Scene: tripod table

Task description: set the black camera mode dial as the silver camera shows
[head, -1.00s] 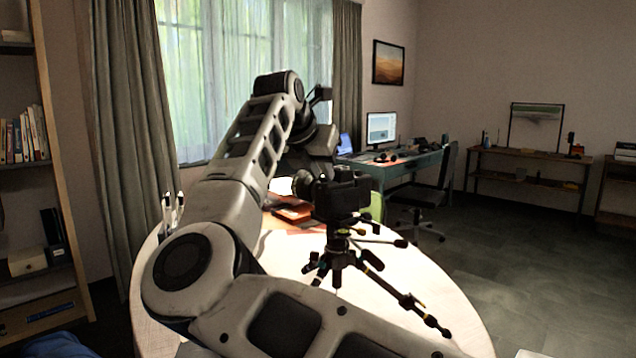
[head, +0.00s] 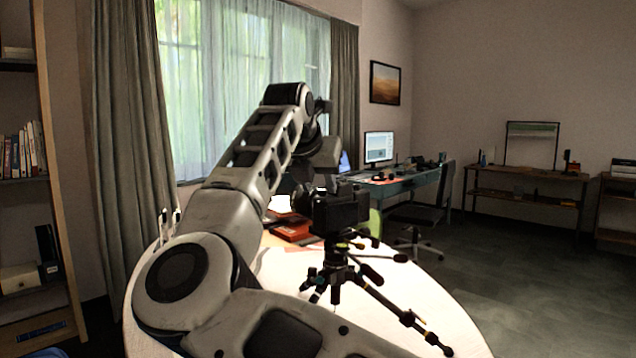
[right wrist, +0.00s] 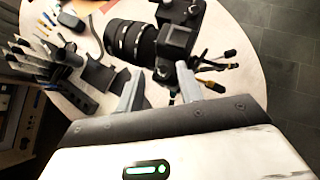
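The black camera (head: 342,211) stands upright on a small black tripod (head: 340,268) on the round table. In the right wrist view the camera body (right wrist: 180,38) lies just past my right fingertips, its lens (right wrist: 130,40) pointing left. My right gripper (right wrist: 160,72) is open, its two fingers apart with nothing clearly held between them. Whether a finger touches the camera I cannot tell. The mode dial is too small to make out. I cannot make out the silver camera.
The pale round table (head: 430,300) has a red-orange item (head: 293,231) behind the tripod. Splayed tripod legs reach toward the right front edge. Small dark items (right wrist: 68,52) lie on the table in the right wrist view. A desk (head: 400,184) and chair stand farther back.

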